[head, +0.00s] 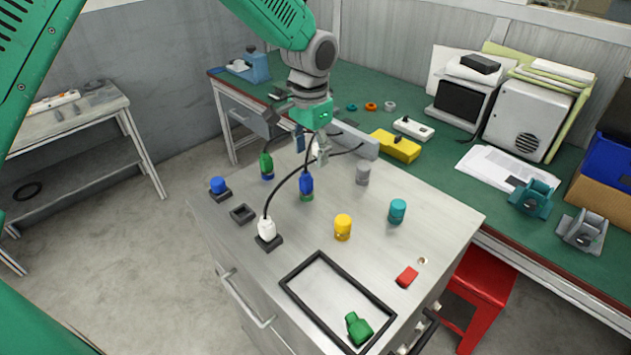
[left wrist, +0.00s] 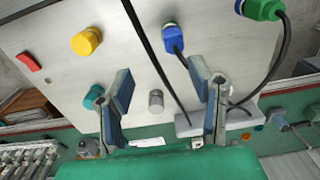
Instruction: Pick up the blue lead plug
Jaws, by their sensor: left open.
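The blue lead plug (head: 306,185) stands upright on the metal cabinet top, with a green part at its base and a black lead at its top. It also shows in the left wrist view (left wrist: 172,38), in the picture between the fingers and beyond their tips. My left gripper (head: 311,148) is open and empty, pointing down just above and behind the plug. Both its spread fingers show in the left wrist view (left wrist: 168,82). The gap between fingers and plug is hard to judge. My right gripper is not in view.
A green plug (head: 266,165) and a white plug (head: 267,229) with a lead stand nearby. A blue-capped piece (head: 218,186), yellow cylinder (head: 342,227), teal cylinder (head: 397,211) and grey cylinder (head: 363,174) surround it. A black frame (head: 300,309) lies in front. Black leads arch close to the gripper.

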